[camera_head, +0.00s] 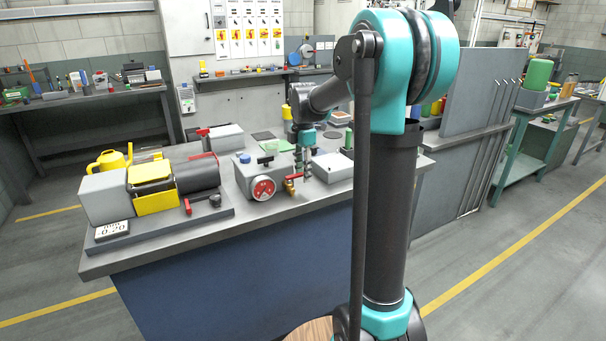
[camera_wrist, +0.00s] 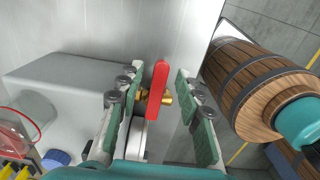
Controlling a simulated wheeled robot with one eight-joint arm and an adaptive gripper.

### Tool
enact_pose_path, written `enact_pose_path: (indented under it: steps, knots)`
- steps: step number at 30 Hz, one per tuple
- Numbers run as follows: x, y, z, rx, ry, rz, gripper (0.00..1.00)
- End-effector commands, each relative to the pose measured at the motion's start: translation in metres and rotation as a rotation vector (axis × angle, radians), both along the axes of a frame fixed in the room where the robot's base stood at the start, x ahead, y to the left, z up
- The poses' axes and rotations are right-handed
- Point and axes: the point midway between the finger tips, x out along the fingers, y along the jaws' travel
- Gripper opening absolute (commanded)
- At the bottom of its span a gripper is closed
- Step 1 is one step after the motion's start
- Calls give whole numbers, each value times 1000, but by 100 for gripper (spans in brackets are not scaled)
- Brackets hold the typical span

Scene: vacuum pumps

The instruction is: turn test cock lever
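The test cock has a red lever (camera_wrist: 157,90) on a brass fitting (camera_wrist: 168,99). In the wrist view the lever stands between the two fingers of my gripper (camera_wrist: 153,105). The fingers have green pads and are open, with a gap on each side of the lever. In the head view my gripper (camera_head: 303,168) points down beside the brass cock (camera_head: 290,184), at the right of a grey box with a round red-and-white dial (camera_head: 263,188). The lever is small there and partly hard to make out.
A pump unit with a yellow guard (camera_head: 155,201) and a red handle stands left on the bench (camera_head: 240,221).

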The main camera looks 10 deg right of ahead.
Motion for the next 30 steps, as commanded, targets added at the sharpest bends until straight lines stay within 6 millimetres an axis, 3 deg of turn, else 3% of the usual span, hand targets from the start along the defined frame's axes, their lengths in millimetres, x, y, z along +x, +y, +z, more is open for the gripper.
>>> enact_pose_path:
  steps: [16, 30]
  knots:
    - [0, 0, 8, 0, 0, 0, 36]
    - [0, 0, 49, 0, 0, 0, 36]
